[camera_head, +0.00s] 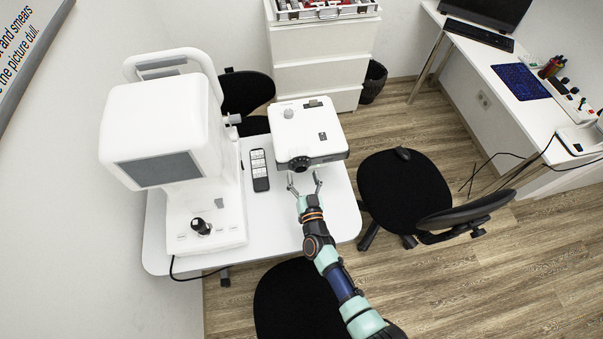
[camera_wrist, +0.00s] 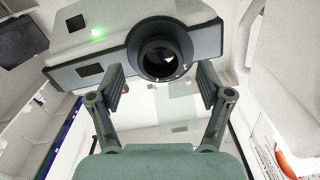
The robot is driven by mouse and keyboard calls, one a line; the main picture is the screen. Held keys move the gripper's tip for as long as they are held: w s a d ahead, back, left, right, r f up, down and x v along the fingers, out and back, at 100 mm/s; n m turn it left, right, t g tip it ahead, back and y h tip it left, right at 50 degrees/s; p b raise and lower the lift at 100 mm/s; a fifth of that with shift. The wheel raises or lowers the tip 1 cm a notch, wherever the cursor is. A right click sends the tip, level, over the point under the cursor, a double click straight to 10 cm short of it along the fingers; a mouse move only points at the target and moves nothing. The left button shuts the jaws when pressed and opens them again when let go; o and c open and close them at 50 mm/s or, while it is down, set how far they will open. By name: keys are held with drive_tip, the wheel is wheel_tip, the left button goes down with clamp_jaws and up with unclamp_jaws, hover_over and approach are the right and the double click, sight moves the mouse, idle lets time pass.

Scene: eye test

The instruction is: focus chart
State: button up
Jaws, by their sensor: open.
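A white projector (camera_head: 322,122) sits on the right part of the small white table (camera_head: 285,235), with its dark lens (camera_head: 299,164) facing my arm. In the wrist view the round lens ring (camera_wrist: 160,50) fills the top middle, and a green light (camera_wrist: 97,32) glows to its left. My gripper (camera_head: 304,181) is open and empty, just in front of the lens. In the wrist view its two fingers (camera_wrist: 162,82) stand apart, one on each side below the lens. I cannot tell whether either finger touches the projector. No projected chart is clearly visible.
A white eye-test machine (camera_head: 160,125) with a joystick stands on the table's left. A remote (camera_head: 259,171) lies between it and the projector. Black chairs (camera_head: 400,190) stand around the table. A white drawer unit (camera_head: 320,70) stands behind, and a desk (camera_head: 500,75) at right.

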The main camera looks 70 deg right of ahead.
drive_tip(key=shift+x, duration=1)
drive_tip(key=c, duration=1.2)
drive_tip(key=shift+o, duration=0.2)
drive_tip(key=shift+f+m+b, duration=0.15)
drive_tip(key=shift+m+b, duration=0.35)
drive_tip(key=shift+m, duration=0.5)
drive_tip(key=m, duration=0.3)
drive_tip(key=shift+b, duration=0.3)
drive_tip(key=o, duration=1.2)
drive_tip(key=shift+c, duration=0.2)
